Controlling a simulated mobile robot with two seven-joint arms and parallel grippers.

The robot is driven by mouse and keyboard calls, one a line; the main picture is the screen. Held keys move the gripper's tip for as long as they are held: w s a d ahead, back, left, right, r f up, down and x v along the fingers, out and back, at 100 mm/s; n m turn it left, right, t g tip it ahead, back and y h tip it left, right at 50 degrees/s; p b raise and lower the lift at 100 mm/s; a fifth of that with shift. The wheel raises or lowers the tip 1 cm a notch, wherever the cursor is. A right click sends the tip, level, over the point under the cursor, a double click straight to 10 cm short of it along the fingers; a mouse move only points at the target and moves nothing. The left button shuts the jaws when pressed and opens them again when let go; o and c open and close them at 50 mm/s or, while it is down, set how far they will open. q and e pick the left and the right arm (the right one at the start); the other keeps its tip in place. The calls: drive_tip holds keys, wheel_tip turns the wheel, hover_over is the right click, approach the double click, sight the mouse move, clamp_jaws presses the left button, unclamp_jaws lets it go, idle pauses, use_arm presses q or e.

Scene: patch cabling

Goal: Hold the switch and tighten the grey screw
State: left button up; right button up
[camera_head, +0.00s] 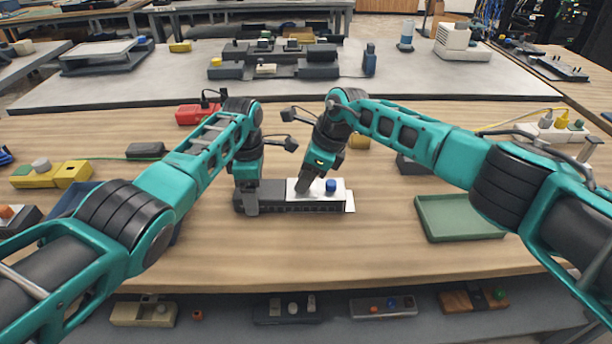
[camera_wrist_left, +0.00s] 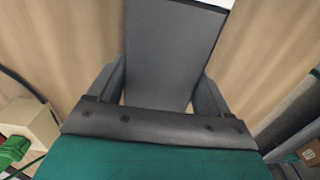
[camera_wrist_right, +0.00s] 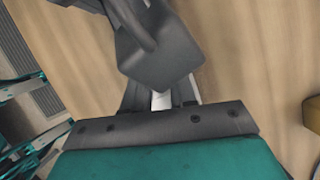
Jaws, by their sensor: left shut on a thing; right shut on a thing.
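The switch (camera_head: 275,209) is a long dark box lying on the wooden bench, with a white plate (camera_head: 340,191) and a blue knob (camera_head: 330,186) on top. My left gripper (camera_head: 247,200) is shut on its left end; the left wrist view shows its grey body (camera_wrist_left: 172,55) between the fingers. My right gripper (camera_head: 304,187) points down onto the white plate, left of the blue knob, and is shut. The grey screw is hidden at its fingertips. In the right wrist view a dark grey part covers the fingertips.
A green tray (camera_head: 458,218) lies to the right, and a blue tray (camera_head: 76,198) lies at the left, partly behind my left arm. A yellow block (camera_head: 50,175) and a red box (camera_head: 197,112) stand on the bench. Bare wood lies in front of the switch.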

use_arm(q)
drive_tip(key=shift+s, duration=0.1)
use_arm(e)
drive_tip(key=shift+w+d, duration=0.15)
drive_tip(key=shift+d, duration=0.05)
clamp_jaws()
drive_tip(key=m, duration=0.1)
drive_tip(key=m+t, duration=0.1)
drive_tip(key=m, duration=0.1)
drive_tip(key=m+t, duration=0.1)
drive_tip(key=m, duration=0.1)
drive_tip(key=shift+s+a+h, duration=0.15)
drive_tip(key=shift+s+h, duration=0.25)
use_arm(q)
drive_tip(key=shift+a, duration=0.1)
use_arm(e)
drive_tip(key=shift+s+r, duration=0.1)
drive_tip(key=shift+a+m, duration=0.1)
drive_tip(key=shift+m, duration=0.2)
drive_tip(key=m, duration=0.1)
drive_tip(key=m+h, duration=0.1)
drive_tip(key=s+m+t, duration=0.1)
drive_tip(key=m, duration=0.1)
drive_tip(key=shift+a, duration=0.3)
drive_tip(key=shift+m+h, duration=0.3)
drive_tip(key=shift+s+a, duration=0.1)
